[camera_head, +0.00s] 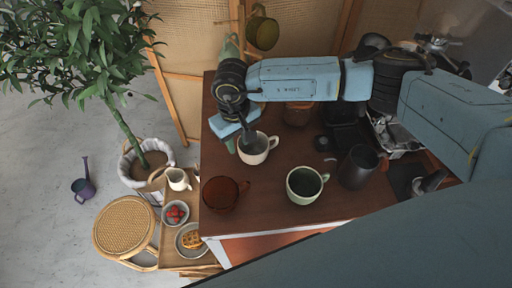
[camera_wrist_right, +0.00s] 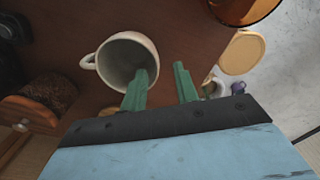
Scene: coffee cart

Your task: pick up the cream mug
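The cream mug (camera_head: 258,157) stands upright on the brown cart top (camera_head: 270,195), with its handle towards the right in the head view. In the right wrist view the mug (camera_wrist_right: 112,48) shows its open mouth, with the handle at the left. My right gripper (camera_head: 240,141) is right at the mug's rim. Its green fingers (camera_wrist_right: 163,72) are apart in the wrist view. One finger overlaps the mug's mouth and the other is outside the wall. I cannot tell whether either touches the mug. My left gripper is not in view.
A pale green mug (camera_head: 304,199), a reddish-brown glass cup (camera_head: 220,194) and a dark cup (camera_head: 358,168) stand nearer on the cart. A brown jar (camera_head: 297,114) is behind. A wooden tray (camera_head: 182,252) with a plate, bowl and jug is at the left.

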